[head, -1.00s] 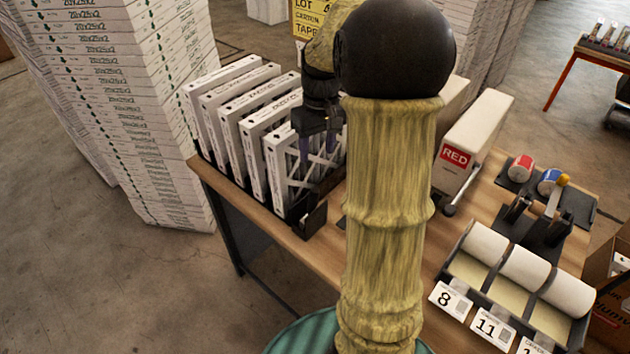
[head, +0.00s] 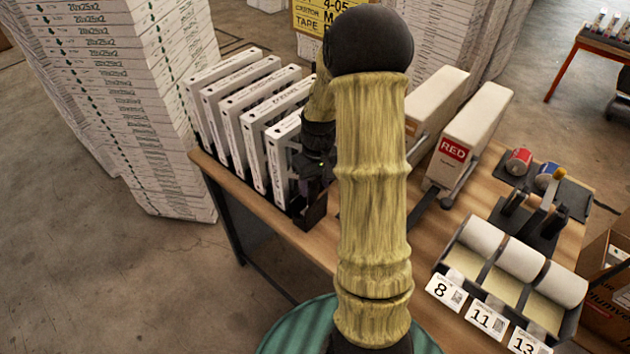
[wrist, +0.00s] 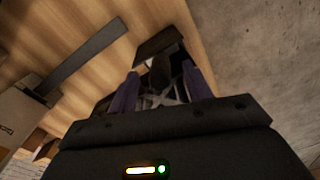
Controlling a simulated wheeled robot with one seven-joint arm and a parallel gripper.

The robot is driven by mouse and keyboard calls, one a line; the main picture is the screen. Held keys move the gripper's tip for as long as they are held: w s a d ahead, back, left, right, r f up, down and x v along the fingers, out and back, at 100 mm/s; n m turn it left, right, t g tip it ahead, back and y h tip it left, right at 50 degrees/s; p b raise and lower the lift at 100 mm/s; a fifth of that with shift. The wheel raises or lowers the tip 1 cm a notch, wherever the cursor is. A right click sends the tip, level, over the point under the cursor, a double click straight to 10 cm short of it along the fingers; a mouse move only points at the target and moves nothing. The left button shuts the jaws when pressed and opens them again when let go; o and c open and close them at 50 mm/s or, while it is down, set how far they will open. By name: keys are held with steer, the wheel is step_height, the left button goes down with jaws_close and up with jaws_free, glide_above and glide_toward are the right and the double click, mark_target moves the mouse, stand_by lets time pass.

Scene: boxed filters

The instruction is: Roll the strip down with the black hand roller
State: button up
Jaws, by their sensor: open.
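My gripper (wrist: 160,88) is open, with its two purple fingers apart in the wrist view. A dark rounded thing (wrist: 160,70) shows between and beyond the fingers; it may be the black hand roller, but I cannot tell for sure. Pale crossed struts also show between the fingers. In the head view my gripper is low at the front filter (head: 280,160), beside the black bracket (head: 312,210) at the table edge, and my arm partly covers it. I cannot make out the strip.
Several white boxed filters (head: 228,115) stand in a row behind the gripper. A RED-labelled carton (head: 470,135), red (head: 519,161) and blue rolls, a black stand with a wooden-handled tool, and a tray of white rolls (head: 520,258) occupy the right. Tall box stacks (head: 150,110) stand left.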

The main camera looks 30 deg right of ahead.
steer(key=shift+c, duration=0.2)
jaws_close()
steer(key=c, duration=0.8)
jaws_free()
steer(key=shift+c, duration=1.1)
steer(key=shift+r, duration=0.1)
steer(key=shift+s+r+p, duration=0.15)
steer(key=shift+p, duration=0.15)
